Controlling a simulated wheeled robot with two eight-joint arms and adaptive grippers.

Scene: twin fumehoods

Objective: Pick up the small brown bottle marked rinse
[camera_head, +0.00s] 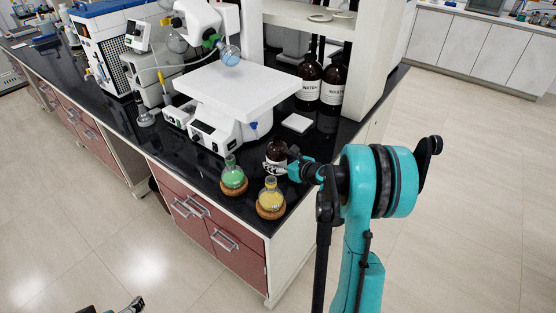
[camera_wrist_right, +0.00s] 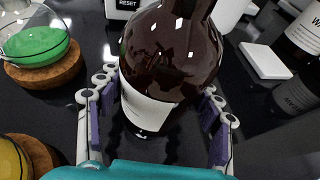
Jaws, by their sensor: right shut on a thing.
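The small brown bottle (camera_head: 277,151) is upright at the front edge of the black bench; its white label is too small to read for certain. In the right wrist view, the dark glass bottle (camera_wrist_right: 172,52) and part of its white label (camera_wrist_right: 148,108) sit between my fingers. I cannot tell whether the base touches the bench. A small part of my left gripper (camera_head: 131,306) shows at the bottom left edge; its jaws are not clear.
A green flask (camera_head: 233,178) and a yellow flask (camera_head: 271,196) stand on cork rings just left of and in front of the bottle. A white-topped instrument (camera_head: 238,95) and a small white slab (camera_head: 297,123) are nearby.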

